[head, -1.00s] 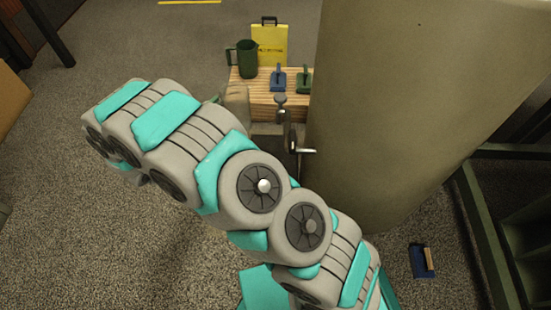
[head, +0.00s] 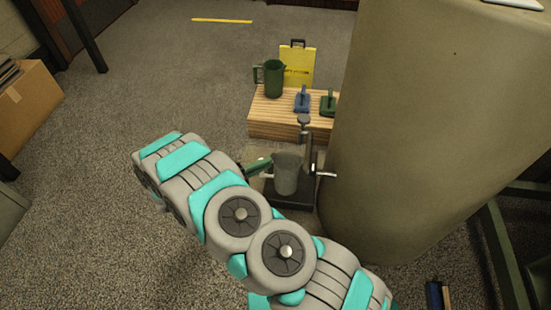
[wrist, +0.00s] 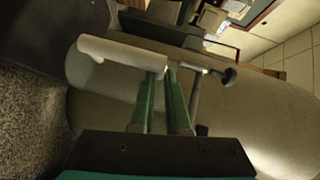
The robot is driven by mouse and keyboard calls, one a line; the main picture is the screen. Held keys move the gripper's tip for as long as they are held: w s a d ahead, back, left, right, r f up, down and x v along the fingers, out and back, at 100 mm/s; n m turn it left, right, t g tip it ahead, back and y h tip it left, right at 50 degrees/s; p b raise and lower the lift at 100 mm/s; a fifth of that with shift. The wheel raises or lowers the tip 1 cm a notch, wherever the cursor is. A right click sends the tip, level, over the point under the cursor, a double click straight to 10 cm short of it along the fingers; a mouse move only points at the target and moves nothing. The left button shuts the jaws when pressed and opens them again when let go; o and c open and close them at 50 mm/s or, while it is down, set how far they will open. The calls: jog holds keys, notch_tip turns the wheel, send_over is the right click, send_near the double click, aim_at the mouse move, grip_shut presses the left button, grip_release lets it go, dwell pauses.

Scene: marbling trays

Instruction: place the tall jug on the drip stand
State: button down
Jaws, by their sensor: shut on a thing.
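A grey jug (head: 286,174) stands about upright in front of the post of a dark stand (head: 301,193), which looks like the drip stand. The stand has a flat base, an upright post with a round knob, and a side lever. My gripper (head: 266,163) reaches the jug from the left, shut on it. In the wrist view, its green fingers (wrist: 168,76) meet the pale jug (wrist: 112,53) near its rim. The jug appears over the base; I cannot tell whether it touches. A dark green jug (head: 273,79) stands on the wooden block behind.
The wooden block (head: 270,122) also bears a blue tool (head: 302,99), a green tool (head: 327,103) and a yellow sign (head: 298,66). A large beige column (head: 430,130) stands close on the right. A cardboard box (head: 28,105) is far left. Carpet between is open.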

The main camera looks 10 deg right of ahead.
jog(key=w+d+f, duration=0.4)
jog(key=w, duration=0.2)
jog(key=shift+d, duration=0.15)
jog(key=shift+f, duration=0.15)
jog(key=c, duration=0.9)
grip_release()
